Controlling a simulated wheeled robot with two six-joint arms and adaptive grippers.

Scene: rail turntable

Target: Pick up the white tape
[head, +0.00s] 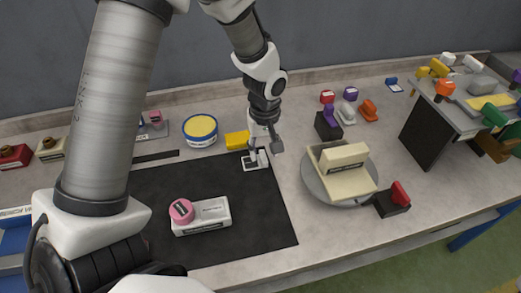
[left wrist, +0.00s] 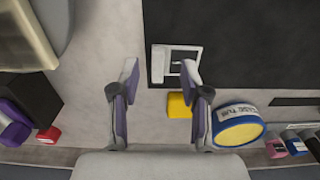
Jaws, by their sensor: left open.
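My left gripper (head: 265,148) is open and empty, pointing down above the far right corner of the black mat. In the left wrist view its two fingers (left wrist: 160,75) stand wide apart over bare table. A small flat white square piece with dark markings (left wrist: 158,67) lies at the mat's edge, partly behind one fingertip; it also shows in the head view (head: 248,165). A white rounded piece (head: 346,113) stands farther right among coloured ones. I cannot tell for sure which white thing is the tape. My right gripper is not in view.
A yellow block (head: 237,140) and a blue tub with a yellow top (head: 200,130) are close by. A pink roll (head: 181,211) sits on a white box (head: 213,217) on the mat (head: 270,228). A round turntable (head: 314,188) carries a cream block (head: 340,160).

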